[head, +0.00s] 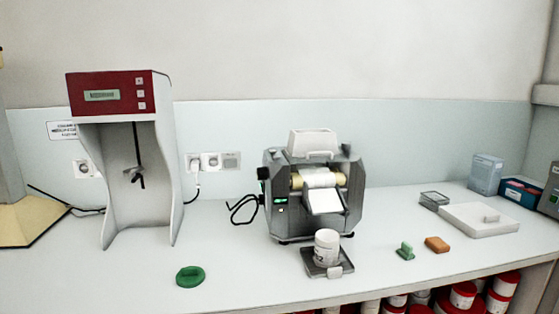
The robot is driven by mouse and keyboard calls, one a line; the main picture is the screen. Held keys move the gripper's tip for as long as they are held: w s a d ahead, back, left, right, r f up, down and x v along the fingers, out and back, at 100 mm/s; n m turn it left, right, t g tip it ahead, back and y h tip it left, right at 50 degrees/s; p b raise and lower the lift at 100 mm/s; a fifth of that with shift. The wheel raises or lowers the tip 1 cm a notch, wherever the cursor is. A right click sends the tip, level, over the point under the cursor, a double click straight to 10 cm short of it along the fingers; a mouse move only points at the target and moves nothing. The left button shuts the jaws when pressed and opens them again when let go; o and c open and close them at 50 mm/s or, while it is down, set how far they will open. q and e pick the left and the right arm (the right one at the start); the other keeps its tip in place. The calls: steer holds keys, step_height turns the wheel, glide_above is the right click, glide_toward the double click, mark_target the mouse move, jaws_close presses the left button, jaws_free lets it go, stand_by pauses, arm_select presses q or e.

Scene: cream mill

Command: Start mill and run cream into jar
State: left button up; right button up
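The mill (270,220) stands mid-bench, a dark grey machine with light rollers (319,178) across its front. A pale guard or hopper (313,143) sits on top. A sloped white apron (325,202) comes down from the rollers. A small green light or switch (281,201) shows on its left side. A white jar (327,247) stands upright on a small dark stand (318,272), in front of and below the apron. Its inside cannot be made out. I cannot tell whether the rollers turn. Neither of my grippers is in view.
A mixer with a red panel (122,92) stands at the left. A green ring-like lid (190,276) lies in front. A green piece (404,250), an orange block (437,244) and a white slab (470,220) lie right. Red-lidded tubs (463,294) sit below the bench.

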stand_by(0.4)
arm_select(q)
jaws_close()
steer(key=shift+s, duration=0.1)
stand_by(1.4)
